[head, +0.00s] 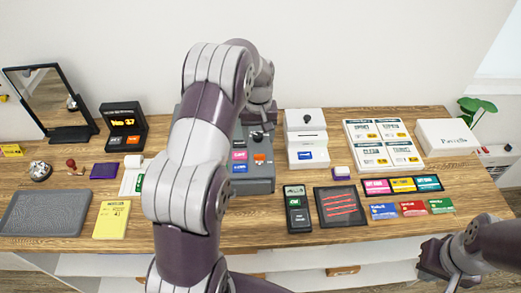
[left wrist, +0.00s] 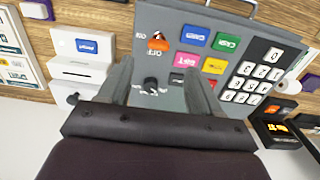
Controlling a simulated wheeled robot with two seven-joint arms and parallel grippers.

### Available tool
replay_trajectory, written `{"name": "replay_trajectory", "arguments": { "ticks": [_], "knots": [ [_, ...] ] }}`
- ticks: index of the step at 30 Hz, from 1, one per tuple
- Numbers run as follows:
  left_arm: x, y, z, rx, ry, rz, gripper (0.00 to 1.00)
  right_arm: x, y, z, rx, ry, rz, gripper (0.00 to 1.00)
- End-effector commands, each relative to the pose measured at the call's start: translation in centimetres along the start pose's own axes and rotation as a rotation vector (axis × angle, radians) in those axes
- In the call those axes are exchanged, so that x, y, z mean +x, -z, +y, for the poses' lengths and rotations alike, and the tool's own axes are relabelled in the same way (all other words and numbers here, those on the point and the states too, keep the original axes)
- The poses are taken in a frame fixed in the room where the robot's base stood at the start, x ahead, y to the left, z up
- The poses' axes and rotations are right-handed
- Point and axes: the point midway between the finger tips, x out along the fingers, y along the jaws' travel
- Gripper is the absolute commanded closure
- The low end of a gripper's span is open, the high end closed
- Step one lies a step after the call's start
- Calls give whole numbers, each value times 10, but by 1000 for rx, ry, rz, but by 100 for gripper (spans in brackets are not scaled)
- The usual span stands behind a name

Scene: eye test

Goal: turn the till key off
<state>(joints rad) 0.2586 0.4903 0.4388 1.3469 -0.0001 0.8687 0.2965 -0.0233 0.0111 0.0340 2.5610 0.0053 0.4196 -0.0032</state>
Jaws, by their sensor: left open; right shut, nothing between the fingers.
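The till (head: 262,184) is a grey unit on the wooden counter, partly hidden behind my left arm. In the left wrist view its sloping face (left wrist: 225,45) carries coloured buttons, a number pad and an orange rocker (left wrist: 157,42) marked ON and OFF. A small dark key knob (left wrist: 151,84) stands on the face, with small white marks beside it too small to read. My left gripper (left wrist: 158,76) is open above the till, the key knob between its fingers in the picture; contact cannot be told. My right gripper (head: 447,262) is shut and empty, in front of the counter at lower right.
A white box-like device (head: 306,140) stands right of the till. A card terminal (head: 297,210) and a dark tray (head: 340,206) lie in front of it. A dark number display (head: 123,125) and a mirror (head: 50,100) stand at the left.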

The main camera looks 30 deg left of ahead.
Motion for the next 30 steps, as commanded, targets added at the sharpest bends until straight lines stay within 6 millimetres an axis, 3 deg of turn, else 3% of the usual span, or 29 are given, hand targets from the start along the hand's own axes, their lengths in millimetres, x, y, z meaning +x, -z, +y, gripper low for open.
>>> {"name": "replay_trajectory", "arguments": {
  "ticks": [3,10,15,21,22,27,30],
  "knots": [
    [25,-2,0,2,2,-6,36,-19,3,0,0,0,2,100],
    [72,0,0,3,0,-1,36,-34,5,0,0,0,2,100],
    [86,0,1,3,-1,3,36,-36,5,0,0,0,2,100],
    [87,0,1,3,-1,3,36,-35,5,0,0,0,2,100],
    [87,0,1,3,-1,3,39,-35,5,0,0,0,2,100],
    [86,0,1,4,-1,3,92,-35,5,0,0,0,2,100],
    [86,0,1,3,-1,3,92,-35,5,0,0,0,2,100]
  ]
}}
